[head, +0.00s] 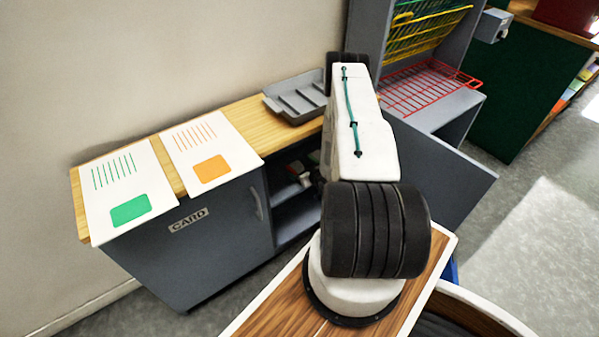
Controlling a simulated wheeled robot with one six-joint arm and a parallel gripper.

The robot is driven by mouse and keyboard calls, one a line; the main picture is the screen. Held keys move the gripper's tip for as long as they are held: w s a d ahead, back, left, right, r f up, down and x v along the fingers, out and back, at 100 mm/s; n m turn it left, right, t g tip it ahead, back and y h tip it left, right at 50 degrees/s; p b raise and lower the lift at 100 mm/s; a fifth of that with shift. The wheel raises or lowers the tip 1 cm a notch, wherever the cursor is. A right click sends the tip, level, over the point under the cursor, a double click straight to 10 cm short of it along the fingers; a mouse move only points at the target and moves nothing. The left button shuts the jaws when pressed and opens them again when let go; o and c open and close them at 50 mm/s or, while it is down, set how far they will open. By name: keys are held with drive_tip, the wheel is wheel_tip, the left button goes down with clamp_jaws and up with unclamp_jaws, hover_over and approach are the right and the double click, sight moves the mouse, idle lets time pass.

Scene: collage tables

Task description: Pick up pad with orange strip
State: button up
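Two white sheets lie on the wooden top of a grey cabinet at the left. The right sheet (238,159) bears orange lines and an orange block. The left sheet (100,198) bears green lines and a green block. No pad with an orange strip can be made out for sure. Small white and reddish items (303,176) show inside the cabinet, too small and partly hidden to tell. My arm stands in the middle of the view, reaching toward the cabinet. My gripper is hidden behind the arm.
The grey cabinet (222,250) is marked "CARD" and has an open shelved bay beside my arm. A grey divided tray (272,104) sits on its top. A dark panel (440,172) stands right of my arm. A red wire rack (425,90) is behind. Floor at right is clear.

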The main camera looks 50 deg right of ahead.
drive_tip(key=c, duration=0.9)
drive_tip(key=shift+r, duration=0.1)
